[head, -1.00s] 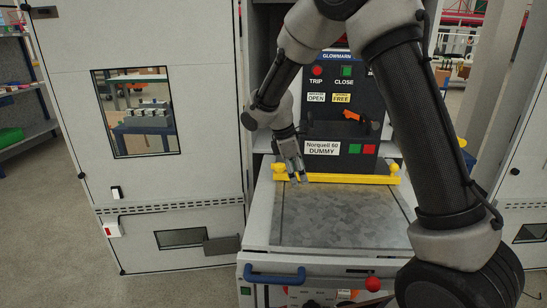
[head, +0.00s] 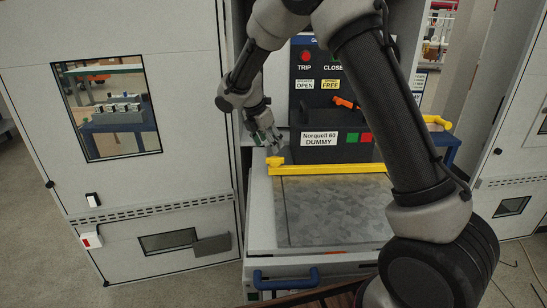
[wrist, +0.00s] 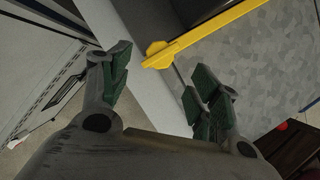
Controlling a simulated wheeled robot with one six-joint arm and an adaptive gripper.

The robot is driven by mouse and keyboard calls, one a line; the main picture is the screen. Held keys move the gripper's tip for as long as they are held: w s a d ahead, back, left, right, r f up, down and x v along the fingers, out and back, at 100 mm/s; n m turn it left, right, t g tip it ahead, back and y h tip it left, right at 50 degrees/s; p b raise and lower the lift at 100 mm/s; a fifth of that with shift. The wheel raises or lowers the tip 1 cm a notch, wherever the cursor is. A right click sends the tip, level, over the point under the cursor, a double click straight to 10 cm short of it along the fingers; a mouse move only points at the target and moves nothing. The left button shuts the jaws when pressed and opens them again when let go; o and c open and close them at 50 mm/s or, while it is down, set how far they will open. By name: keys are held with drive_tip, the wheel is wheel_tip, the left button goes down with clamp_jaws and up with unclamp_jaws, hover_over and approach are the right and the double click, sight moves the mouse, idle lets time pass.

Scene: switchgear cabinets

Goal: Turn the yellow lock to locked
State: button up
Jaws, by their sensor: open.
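A yellow bar (head: 330,169) lies across the back of the pulled-out tray, in front of the dark breaker unit. A yellow lock knob (head: 275,160) stands at its left end; the right end is hidden behind my arm. My gripper (head: 269,146) is open and empty, close to the left knob, just above it in the head view. In the wrist view the knob (wrist: 158,53) and bar show beyond the gap between the spread fingers of my gripper (wrist: 160,72). I cannot tell whether a finger touches the knob.
The grey tray (head: 335,205) has a blue handle (head: 286,278) at its front. A tall cabinet (head: 120,190) with a window stands close on the left. The breaker unit (head: 312,112) with its orange lever (head: 345,102) stands behind the bar. My arm covers the right side.

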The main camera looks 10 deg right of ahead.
sight(275, 159)
drive_tip(key=x, duration=0.8)
drive_tip(key=shift+s, duration=0.1)
drive_tip(key=c, duration=1)
